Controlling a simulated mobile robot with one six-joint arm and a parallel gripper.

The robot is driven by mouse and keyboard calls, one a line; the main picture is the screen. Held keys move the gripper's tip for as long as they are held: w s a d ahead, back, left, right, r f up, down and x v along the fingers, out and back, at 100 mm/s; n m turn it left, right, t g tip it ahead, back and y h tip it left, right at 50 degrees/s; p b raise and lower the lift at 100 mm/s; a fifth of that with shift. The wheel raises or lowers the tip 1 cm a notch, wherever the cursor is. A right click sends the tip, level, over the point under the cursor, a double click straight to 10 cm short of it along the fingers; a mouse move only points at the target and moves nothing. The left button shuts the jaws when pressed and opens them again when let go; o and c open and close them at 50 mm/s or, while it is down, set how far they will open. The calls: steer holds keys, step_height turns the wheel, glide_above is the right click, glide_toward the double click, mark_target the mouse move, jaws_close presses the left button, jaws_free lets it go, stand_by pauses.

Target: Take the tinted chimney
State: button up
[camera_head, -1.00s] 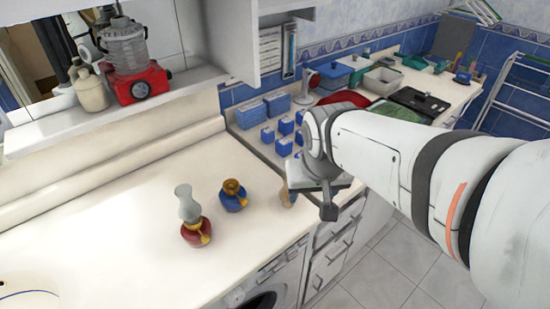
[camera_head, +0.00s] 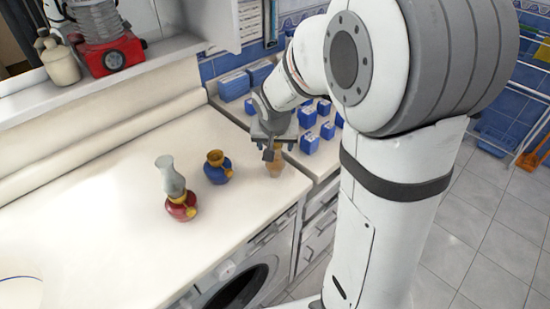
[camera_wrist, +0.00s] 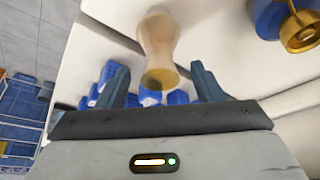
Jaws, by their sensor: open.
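The tinted chimney (camera_head: 275,166) is an amber, see-through glass tube standing on the white counter, near its right end. In the wrist view the chimney (camera_wrist: 158,42) has its near rim between the two fingers in the picture, with a gap on each side. My gripper (camera_head: 270,150) is open just above the chimney and hides its upper part in the head view. The open fingers (camera_wrist: 160,76) also show in the wrist view. I cannot tell whether the fingers reach down beside the glass.
A blue lamp base (camera_head: 217,168) with a brass collar stands left of the chimney. A red lamp (camera_head: 180,205) with a clear grey chimney (camera_head: 170,176) is further left. Small blue boxes (camera_head: 309,142) stand behind. The counter's front edge is close.

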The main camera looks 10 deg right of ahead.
steer(key=shift+x, duration=1.55)
steer(key=shift+w, duration=0.1)
steer(key=c, duration=1.1)
